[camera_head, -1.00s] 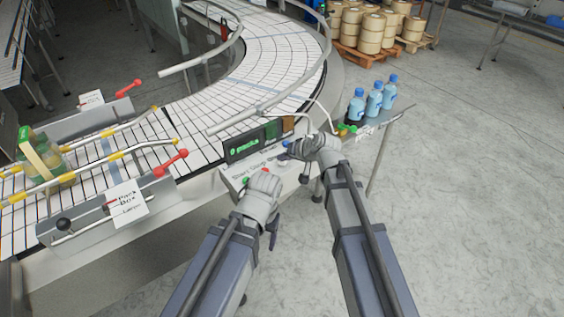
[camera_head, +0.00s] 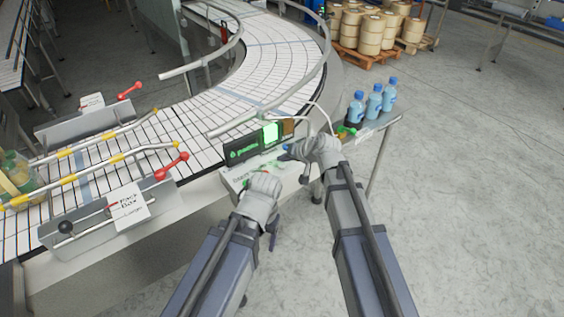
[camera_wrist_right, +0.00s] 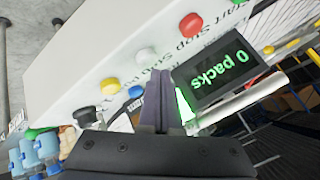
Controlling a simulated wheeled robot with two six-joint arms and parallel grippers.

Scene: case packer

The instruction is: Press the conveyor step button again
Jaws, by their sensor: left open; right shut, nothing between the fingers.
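A light control panel (camera_head: 236,182) stands beside the conveyor. In the right wrist view it carries a row of round buttons: red (camera_wrist_right: 190,25), white (camera_wrist_right: 147,55), yellow (camera_wrist_right: 110,84), with a blue one (camera_wrist_right: 136,92) and a black one (camera_wrist_right: 86,115) nearby. Printed words including "Stop" and "Step" run beside the row; the white button is near "Step". My right gripper (camera_head: 290,153) is shut and empty over the panel's right part; its fingertips (camera_wrist_right: 158,72) are close to the white and blue buttons, contact unclear. My left gripper (camera_head: 264,178) is open over the panel, hiding part of it.
A display (camera_wrist_right: 219,70) reads "0 packs", with a lit green patch (camera_head: 271,133) beside it. The curved conveyor (camera_head: 245,70) lies behind. A bottle pack (camera_head: 16,180) sits on the belt at far left. Blue bottles (camera_head: 374,102) stand on a side shelf at right.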

